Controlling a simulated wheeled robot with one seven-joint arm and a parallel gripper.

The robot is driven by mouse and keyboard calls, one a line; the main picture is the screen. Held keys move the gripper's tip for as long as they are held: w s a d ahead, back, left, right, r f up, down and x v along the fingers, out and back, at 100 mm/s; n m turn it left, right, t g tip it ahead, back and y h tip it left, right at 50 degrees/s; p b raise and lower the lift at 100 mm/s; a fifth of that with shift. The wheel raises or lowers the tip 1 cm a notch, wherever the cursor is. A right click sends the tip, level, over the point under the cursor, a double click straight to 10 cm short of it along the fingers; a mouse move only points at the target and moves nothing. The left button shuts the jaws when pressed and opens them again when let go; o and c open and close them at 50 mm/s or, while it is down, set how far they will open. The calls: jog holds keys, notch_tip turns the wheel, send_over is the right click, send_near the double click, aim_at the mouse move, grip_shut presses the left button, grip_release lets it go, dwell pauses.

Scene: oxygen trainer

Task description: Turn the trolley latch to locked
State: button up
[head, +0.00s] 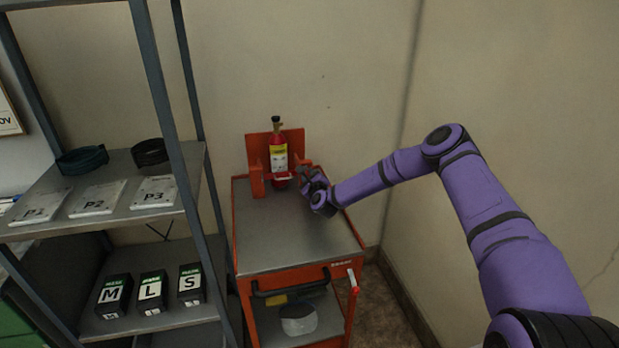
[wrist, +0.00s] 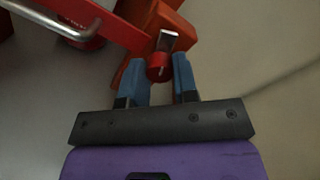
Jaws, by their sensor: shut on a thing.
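The trolley (head: 290,234) is orange-red with a grey top and stands against the back wall. At its back, an orange bracket (head: 257,160) holds a red cylinder (head: 278,139) with a yellow label, upright. My gripper (head: 305,173) is at the right side of this bracket. I cannot read whether this latch stands at locked.
A shelf rack (head: 140,186) on the left holds plates marked P1, P2, P3, two dark rings and black boxes marked M, L, S. A wall is close on the right.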

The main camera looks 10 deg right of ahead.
jog(key=n, duration=0.7)
jog(key=shift+a, duration=0.1)
jog(key=n, duration=0.3)
jog(key=shift+n, duration=0.3)
jog(key=shift+n+h, duration=0.3)
jog(key=shift+n, duration=1.2)
jog(key=o, duration=0.9)
jog(key=s, duration=1.1)
jog(key=shift+r, duration=0.2)
jog(key=shift+w, duration=0.1)
